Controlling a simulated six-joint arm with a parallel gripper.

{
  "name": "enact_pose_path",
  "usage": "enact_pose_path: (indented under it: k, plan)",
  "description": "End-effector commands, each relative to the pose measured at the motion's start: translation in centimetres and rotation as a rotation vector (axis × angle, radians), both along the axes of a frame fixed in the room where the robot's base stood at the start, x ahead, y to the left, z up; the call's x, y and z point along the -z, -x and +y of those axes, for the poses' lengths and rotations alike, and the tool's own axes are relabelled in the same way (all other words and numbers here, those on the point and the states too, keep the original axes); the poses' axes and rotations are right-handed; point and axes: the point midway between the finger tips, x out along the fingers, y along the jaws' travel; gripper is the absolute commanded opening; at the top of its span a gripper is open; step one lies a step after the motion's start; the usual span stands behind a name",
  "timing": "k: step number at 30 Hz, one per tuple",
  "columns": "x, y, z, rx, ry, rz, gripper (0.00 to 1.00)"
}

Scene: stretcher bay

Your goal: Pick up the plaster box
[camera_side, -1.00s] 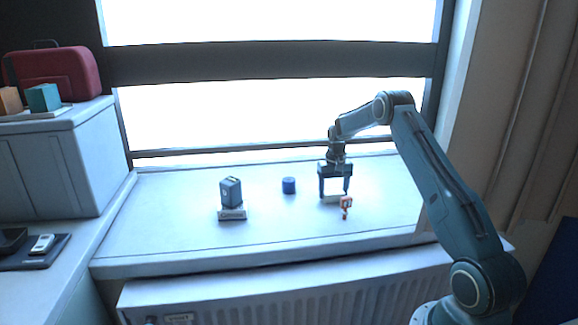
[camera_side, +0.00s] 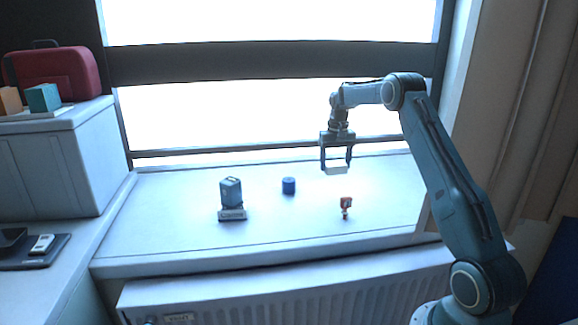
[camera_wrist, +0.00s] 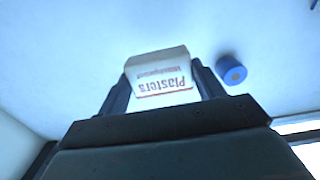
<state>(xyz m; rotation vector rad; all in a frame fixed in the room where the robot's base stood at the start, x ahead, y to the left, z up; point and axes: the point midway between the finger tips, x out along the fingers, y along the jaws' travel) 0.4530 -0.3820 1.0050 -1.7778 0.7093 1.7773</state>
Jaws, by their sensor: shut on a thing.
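The plaster box (camera_wrist: 160,80) is a small white carton with red lettering reading "Plasters", seen large in the wrist view. My gripper (camera_side: 336,168) is shut on it, one finger on each side. In the side view the white plaster box (camera_side: 336,171) hangs between the fingertips, raised above the white sill. The wrist view also shows my gripper's dark fingers (camera_wrist: 161,92) on both sides of the carton.
On the sill (camera_side: 290,235) stand a blue cylinder (camera_side: 288,186), a small red-and-white item (camera_side: 346,207) and a grey-blue canister (camera_side: 231,193) on a labelled block (camera_side: 232,214). A window is behind. The sill's front middle is clear.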

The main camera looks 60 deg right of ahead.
Motion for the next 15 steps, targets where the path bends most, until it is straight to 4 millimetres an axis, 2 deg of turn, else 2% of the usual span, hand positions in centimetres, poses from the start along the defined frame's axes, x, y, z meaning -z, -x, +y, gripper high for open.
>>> enact_pose_path:
  k: [1, 6, 10, 15]
  plan:
    - [-1.3, -0.1, 0.0, 0.0, 0.003, -0.003, 0.45]
    - [-4.8, -0.1, 0.0, 0.0, 0.003, -0.003, 0.45]
    - [-7.0, 0.0, 0.0, 0.0, 0.002, -0.002, 0.45]
    - [-8.7, 0.0, 0.0, 0.0, 0.001, -0.001, 0.45]
